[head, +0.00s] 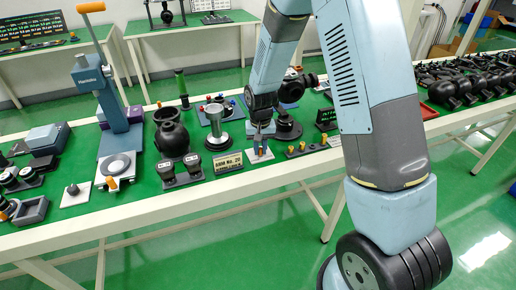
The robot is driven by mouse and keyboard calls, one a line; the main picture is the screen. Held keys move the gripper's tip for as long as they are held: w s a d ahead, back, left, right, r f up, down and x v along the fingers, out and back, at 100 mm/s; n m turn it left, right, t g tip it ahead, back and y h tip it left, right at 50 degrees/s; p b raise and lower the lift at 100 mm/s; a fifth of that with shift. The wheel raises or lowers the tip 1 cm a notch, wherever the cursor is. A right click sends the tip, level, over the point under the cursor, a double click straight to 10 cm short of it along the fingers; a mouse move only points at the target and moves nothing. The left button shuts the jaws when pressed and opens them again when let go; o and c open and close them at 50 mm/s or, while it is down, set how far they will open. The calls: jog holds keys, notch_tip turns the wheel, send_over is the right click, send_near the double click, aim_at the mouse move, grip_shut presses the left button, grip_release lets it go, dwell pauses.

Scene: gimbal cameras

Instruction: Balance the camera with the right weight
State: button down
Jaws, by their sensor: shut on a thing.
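My gripper (262,143) points down over a small pale pad (261,156) near the front of the green-topped bench. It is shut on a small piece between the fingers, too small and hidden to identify. A dark round gimbal camera (288,127) on a base stands just behind and right of my gripper, partly hidden by the arm. Several small brass-coloured weights (302,147) stand on a dark strip to the right of the gripper. A large black ball-shaped housing (171,135) stands further left.
A tall press with an orange handle (100,85) rises at left. Black camera units (455,88) crowd the right end. The green floor in front (275,245) is clear.

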jog(key=n, duration=0.2)
jog(key=d+n, duration=0.1)
jog(key=shift+w+d+n, duration=0.1)
jog(key=shift+w+n, duration=0.15)
jog(key=shift+n, duration=0.05)
jog(key=shift+w+d+n, duration=0.15)
jog(key=shift+d+n, duration=0.05)
jog(key=shift+n, duration=0.6)
jog(key=shift+w+d+n, duration=0.15)
jog(key=shift+n, duration=0.65)
jog(key=c, duration=1.1)
grip_release()
jog(key=shift+o, duration=0.2)
notch_tip(320, 180, up, 14)
jog(key=shift+f, duration=0.15)
